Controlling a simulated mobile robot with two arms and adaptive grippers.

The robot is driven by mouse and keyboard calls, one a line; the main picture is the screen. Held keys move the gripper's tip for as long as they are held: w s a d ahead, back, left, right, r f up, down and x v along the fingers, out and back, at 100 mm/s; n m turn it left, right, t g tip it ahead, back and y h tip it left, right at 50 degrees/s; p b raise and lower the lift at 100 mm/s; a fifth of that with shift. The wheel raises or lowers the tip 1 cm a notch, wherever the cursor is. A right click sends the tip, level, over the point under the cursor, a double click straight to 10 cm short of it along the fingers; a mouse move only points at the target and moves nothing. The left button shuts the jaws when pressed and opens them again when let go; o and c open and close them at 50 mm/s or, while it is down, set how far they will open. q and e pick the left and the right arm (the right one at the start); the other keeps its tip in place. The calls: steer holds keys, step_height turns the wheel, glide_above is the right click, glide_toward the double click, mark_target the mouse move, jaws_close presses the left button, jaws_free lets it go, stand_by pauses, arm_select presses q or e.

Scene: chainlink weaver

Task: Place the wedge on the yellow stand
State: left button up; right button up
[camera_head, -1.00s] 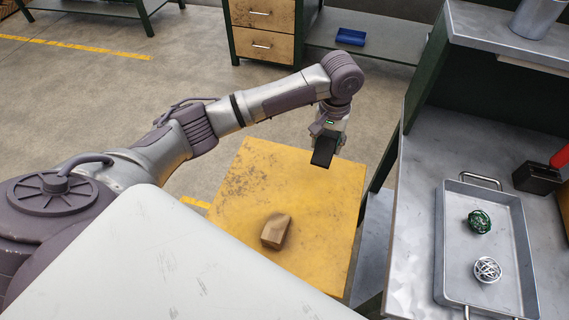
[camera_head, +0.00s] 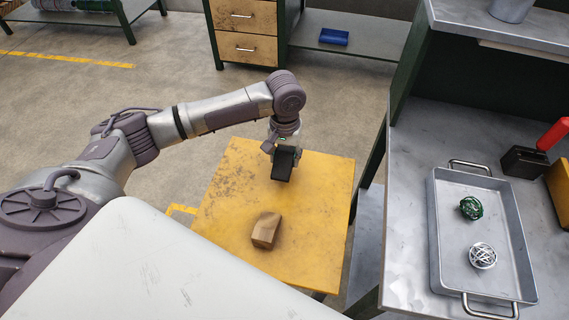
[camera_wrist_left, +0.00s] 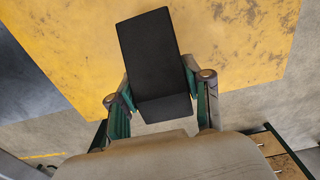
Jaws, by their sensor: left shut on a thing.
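A black wedge (camera_head: 283,164) is held in my left gripper (camera_head: 282,146), above the far part of the yellow stand (camera_head: 225,190). In the left wrist view, the black wedge (camera_wrist_left: 150,55) sits between the two fingers of the left gripper (camera_wrist_left: 160,100), with the stand's yellow top (camera_wrist_left: 235,45) beneath it. I cannot tell exactly how far the wedge is above the top. A brown wooden block (camera_head: 266,229) lies on the stand's near part, apart from the wedge. My right gripper is not in view.
On the right, a grey workbench (camera_head: 405,235) carries a metal tray (camera_head: 447,225) with a green wire ball (camera_head: 471,208) and a silver wire ball (camera_head: 483,255). A drawer cabinet (camera_head: 243,35) stands behind. The stand's left part is clear.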

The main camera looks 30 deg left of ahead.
mark_target(285, 165)
arm_select(q)
step_height(285, 165, down, 3)
steer(key=shift+f, duration=0.5)
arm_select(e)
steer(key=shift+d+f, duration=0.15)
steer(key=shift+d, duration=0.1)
arm_select(q)
steer(key=o, duration=1.3)
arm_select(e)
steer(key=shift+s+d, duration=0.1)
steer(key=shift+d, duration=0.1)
